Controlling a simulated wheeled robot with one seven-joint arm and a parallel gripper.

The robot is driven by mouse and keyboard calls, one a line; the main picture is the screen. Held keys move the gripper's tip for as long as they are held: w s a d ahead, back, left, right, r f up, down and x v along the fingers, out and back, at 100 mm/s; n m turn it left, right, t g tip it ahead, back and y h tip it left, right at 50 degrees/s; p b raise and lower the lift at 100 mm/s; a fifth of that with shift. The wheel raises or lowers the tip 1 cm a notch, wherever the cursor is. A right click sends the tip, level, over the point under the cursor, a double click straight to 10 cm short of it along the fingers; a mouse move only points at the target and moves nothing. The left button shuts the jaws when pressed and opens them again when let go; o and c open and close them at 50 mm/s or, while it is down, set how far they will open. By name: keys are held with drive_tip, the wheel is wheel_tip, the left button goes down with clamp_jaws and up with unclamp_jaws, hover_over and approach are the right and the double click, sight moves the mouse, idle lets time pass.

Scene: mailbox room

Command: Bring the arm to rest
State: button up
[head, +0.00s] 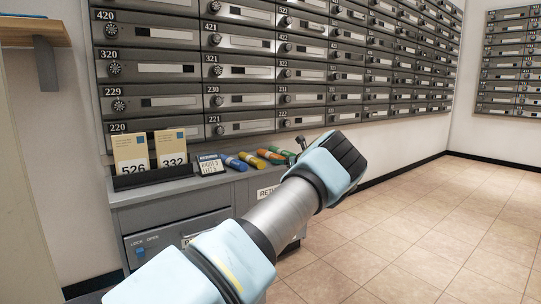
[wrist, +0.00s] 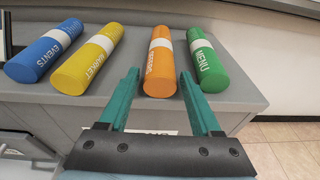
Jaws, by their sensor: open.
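My arm reaches from the bottom of the head view up toward the right, in front of the grey cabinet (head: 165,212). My gripper's fingers are hidden behind the wrist in the head view. In the wrist view, my gripper (wrist: 158,88) shows two teal fingers spread apart with nothing between them. The fingers point at the cabinet top, where an orange tube (wrist: 160,65) lies just beyond them and a green tube (wrist: 204,62) lies by the right finger. I cannot tell whether the right finger touches the green tube.
A yellow tube (wrist: 88,60) and a blue tube (wrist: 50,52) lie farther left. Cards numbered 526 (head: 131,160) and 332 (head: 171,149) stand in a holder. Mailboxes (head: 240,72) cover the wall behind. The tiled floor (head: 430,235) at right is clear.

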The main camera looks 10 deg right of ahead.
drive_tip(key=shift+w, duration=0.1)
drive_tip(key=shift+c, duration=0.2)
clamp_jaws()
idle(0.4)
drive_tip(key=shift+r, duration=0.15)
idle(1.1)
drive_tip(key=shift+r+p, duration=1.85)
drive_tip(key=shift+p, duration=0.4)
drive_tip(key=f+p+v, duration=0.1)
drive_tip(key=v, duration=0.6)
drive_tip(key=shift+s+d+f+p, duration=0.2)
drive_tip(key=shift+s+p, duration=0.15)
drive_tip(key=shift+s, duration=0.2)
